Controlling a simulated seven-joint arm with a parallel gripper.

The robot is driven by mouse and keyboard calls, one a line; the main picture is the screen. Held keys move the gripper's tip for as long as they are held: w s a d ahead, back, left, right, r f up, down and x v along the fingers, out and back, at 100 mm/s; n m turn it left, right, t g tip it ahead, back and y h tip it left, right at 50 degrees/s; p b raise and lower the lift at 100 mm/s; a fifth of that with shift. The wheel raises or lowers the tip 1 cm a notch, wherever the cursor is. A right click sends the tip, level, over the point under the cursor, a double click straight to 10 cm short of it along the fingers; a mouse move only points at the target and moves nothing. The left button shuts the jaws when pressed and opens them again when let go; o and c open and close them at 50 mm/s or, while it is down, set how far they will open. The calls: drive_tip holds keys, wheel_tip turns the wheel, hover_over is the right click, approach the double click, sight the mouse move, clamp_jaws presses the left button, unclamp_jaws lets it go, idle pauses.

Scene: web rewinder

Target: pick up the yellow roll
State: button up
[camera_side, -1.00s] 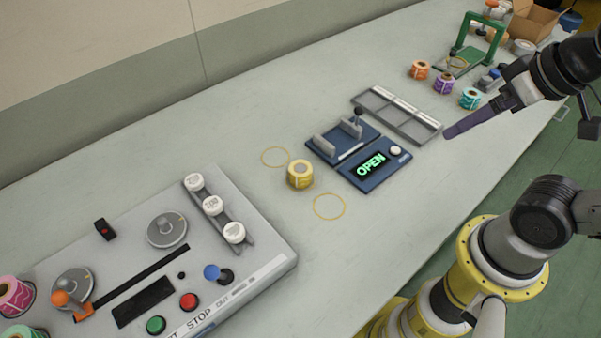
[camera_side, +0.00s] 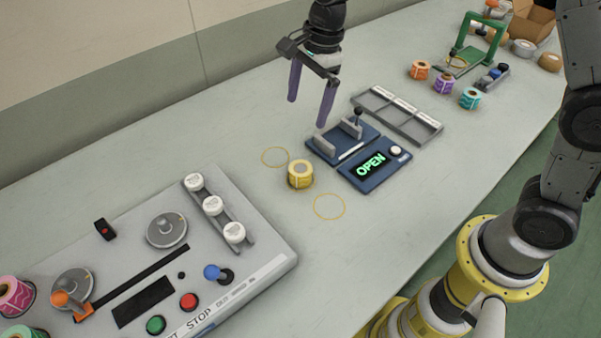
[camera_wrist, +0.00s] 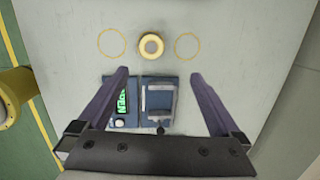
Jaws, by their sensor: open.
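The yellow roll (camera_side: 300,174) stands upright on the table between two yellow circles marked on the surface. It also shows in the wrist view (camera_wrist: 151,46), above the gap between my fingertips. My gripper (camera_side: 306,112) is open and empty, its purple fingers pointing down. In the side view it hangs above the table, behind the roll and near the blue fixture. In the wrist view my gripper (camera_wrist: 159,76) has its fingers spread wide on either side of the blue fixture. Nothing touches the roll.
The blue fixture (camera_side: 372,186) with a lit OPEN display and upright plates stands just right of the roll. A grey tray (camera_side: 425,135) lies beyond it. A grey machine panel (camera_side: 262,277) with knobs and buttons fills the lower left. Several coloured rolls stand at the back right.

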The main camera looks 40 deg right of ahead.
drive_tip(key=g, duration=0.1)
hover_over(301, 168)
wheel_tip(301, 168, down, 13)
drive_tip(key=shift+a+r, duration=0.15)
drive_tip(key=shift+r, duration=0.05)
drive_tip(key=shift+f, duration=2.85)
drive_tip(key=shift+c, duration=0.2)
drive_tip(key=c, duration=1.4)
drive_tip(key=shift+r, duration=0.1)
